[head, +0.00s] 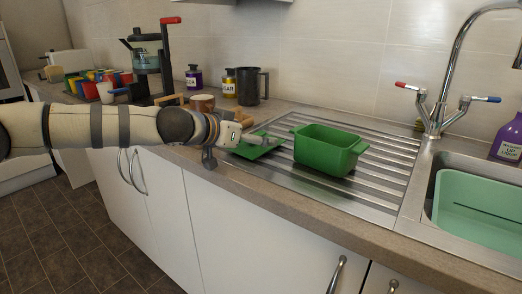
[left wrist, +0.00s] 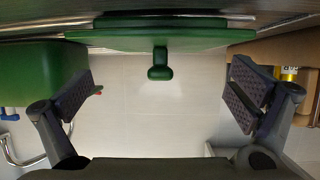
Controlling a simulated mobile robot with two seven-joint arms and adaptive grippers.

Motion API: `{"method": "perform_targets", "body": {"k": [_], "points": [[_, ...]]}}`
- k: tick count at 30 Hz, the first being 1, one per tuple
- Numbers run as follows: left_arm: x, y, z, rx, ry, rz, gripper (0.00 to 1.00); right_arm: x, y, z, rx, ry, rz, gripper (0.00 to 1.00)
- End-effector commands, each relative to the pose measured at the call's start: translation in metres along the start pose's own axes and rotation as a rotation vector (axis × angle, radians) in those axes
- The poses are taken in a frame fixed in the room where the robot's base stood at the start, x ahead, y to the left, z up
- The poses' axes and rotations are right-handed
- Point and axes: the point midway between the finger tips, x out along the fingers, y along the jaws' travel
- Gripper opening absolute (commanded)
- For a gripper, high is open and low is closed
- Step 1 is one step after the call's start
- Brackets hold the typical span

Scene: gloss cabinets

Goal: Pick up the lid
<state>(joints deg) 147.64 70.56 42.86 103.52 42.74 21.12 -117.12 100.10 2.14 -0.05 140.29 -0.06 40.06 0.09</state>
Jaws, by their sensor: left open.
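The green lid (head: 264,149) lies on the left end of the metal drainer, left of the green pot (head: 324,152). In the left wrist view the lid (left wrist: 120,40) spans the top, its round knob (left wrist: 160,70) pointing down into the picture. My left gripper (head: 236,143) is at the lid's left side, partly hiding it. In the left wrist view my left gripper (left wrist: 160,88) is open, one finger on each side of the knob, with clear gaps and nothing held. The pot also shows at the left there (left wrist: 40,70). My right gripper is not in view.
The sink (head: 475,205) with a green basin and the tap (head: 435,115) are at the right. A dark jug (head: 248,88), jars and several coloured mugs stand behind and left of my arm. The drainer in front of the pot is clear.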

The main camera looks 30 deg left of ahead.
Motion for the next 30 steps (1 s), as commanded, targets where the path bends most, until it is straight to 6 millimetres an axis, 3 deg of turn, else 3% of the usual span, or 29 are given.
{"method": "perform_targets", "body": {"k": [1,3,10,21,30], "points": [[0.013,0.000,0.013,0.000,-0.017,0.000,1.00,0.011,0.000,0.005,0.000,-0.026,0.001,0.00],[0.019,0.000,0.009,-0.001,-0.011,0.000,1.00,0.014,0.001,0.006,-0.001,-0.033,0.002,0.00],[0.017,0.000,0.001,0.000,-0.002,0.000,1.00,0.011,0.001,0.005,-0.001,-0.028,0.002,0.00],[0.017,0.000,0.001,0.000,-0.002,0.000,0.20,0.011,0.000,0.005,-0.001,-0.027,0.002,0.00],[0.016,0.001,-0.001,0.000,-0.001,0.000,0.19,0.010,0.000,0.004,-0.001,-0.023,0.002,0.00]]}}
